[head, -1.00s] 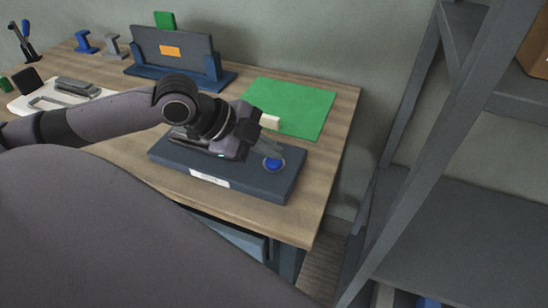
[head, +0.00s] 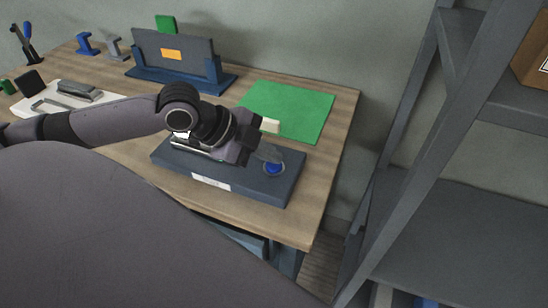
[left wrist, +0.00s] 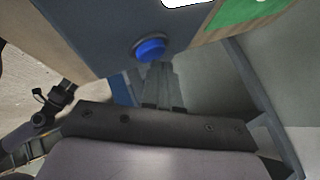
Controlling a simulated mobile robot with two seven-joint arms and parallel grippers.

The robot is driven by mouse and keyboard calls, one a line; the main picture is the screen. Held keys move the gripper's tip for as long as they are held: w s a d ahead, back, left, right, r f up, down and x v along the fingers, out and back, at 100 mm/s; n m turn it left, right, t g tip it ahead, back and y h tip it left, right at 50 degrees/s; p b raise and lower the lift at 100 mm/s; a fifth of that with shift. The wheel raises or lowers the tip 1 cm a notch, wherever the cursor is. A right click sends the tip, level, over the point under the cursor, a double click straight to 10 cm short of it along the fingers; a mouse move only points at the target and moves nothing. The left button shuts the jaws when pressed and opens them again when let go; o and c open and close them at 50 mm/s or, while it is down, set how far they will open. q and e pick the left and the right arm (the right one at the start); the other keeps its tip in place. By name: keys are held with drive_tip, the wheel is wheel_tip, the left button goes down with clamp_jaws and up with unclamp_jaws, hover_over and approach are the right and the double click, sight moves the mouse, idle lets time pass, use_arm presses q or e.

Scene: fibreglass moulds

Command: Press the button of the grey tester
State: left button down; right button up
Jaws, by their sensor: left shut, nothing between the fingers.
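The tester is a flat, dark blue-grey box (head: 284,192) with a white label on its front, lying on the wooden table. Its round blue button (head: 273,168) is at the right end of its top and also shows in the left wrist view (left wrist: 150,48). My left gripper (head: 272,154) is shut and empty, its fingertips close beside the button. In the left wrist view the shut fingers (left wrist: 159,68) end just by the button's rim. I cannot tell whether they touch it. My left wrist hides part of the tester's top. My right gripper is not in view.
A blue stand (head: 135,75) holds a dark panel farther back. A grey metal shelf (head: 400,130) stands right of the table (head: 318,205).

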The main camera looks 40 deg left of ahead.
sight(269, 166)
use_arm(q)
wheel_tip(269, 166, up, 3)
drive_tip(key=p, duration=0.3)
drive_tip(key=shift+r, duration=0.15)
drive_tip(key=shift+r+p, duration=0.3)
drive_tip(key=shift+r, duration=1.1)
drive_tip(key=shift+s, duration=0.1)
